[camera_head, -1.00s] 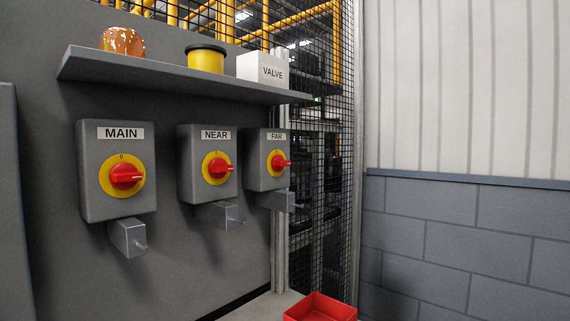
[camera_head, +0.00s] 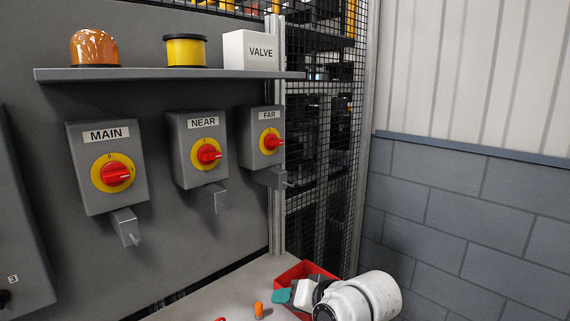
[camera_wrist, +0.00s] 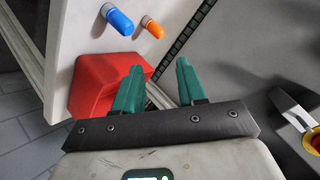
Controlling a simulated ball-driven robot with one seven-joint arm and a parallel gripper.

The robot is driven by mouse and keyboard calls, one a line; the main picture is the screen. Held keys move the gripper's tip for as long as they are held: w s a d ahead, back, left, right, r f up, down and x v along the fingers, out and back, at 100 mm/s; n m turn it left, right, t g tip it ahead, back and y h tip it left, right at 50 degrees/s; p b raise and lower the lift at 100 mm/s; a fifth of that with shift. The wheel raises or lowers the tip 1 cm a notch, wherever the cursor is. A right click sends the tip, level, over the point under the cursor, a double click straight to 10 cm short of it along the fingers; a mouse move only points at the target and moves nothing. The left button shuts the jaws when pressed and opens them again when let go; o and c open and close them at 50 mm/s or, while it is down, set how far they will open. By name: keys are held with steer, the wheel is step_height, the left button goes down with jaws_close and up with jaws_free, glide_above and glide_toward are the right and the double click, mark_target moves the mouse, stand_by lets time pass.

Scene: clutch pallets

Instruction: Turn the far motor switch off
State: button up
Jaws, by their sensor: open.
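The grey FAR switch box (camera_head: 247,138) hangs on the wall panel, rightmost of three. Its red knob (camera_head: 273,141) sits on a yellow disc, with the handle roughly horizontal. A metal bracket (camera_head: 270,178) hangs beneath it. My gripper (camera_head: 286,295) is low at the bottom right of the head view, over the red bin and well below the FAR switch. In the wrist view my gripper (camera_wrist: 157,78) has two teal fingers apart with nothing between them. Part of a red and yellow switch (camera_wrist: 313,143) shows at the right edge there; I cannot tell which.
The MAIN box (camera_head: 107,168) and NEAR box (camera_head: 197,150) hang to the left. A shelf (camera_head: 170,74) above holds an amber dome, a yellow spool and a VALVE box. A red bin (camera_wrist: 98,85) stands on the worktop.

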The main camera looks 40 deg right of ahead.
steer(key=w+d+r+m+t, duration=0.2)
steer(key=w+d+r, duration=0.15)
steer(key=r, duration=0.45)
steer(key=w+d+r+m+t, duration=0.2)
steer(key=d+r+m, duration=0.15)
steer(key=r, duration=0.35)
steer(key=m+t, duration=0.3)
glide_toward(278, 144)
steer(key=w+p, duration=0.2)
steer(key=w, duration=0.6)
steer(key=shift+w, duration=0.35)
steer(key=shift+c, duration=0.3)
jaws_close()
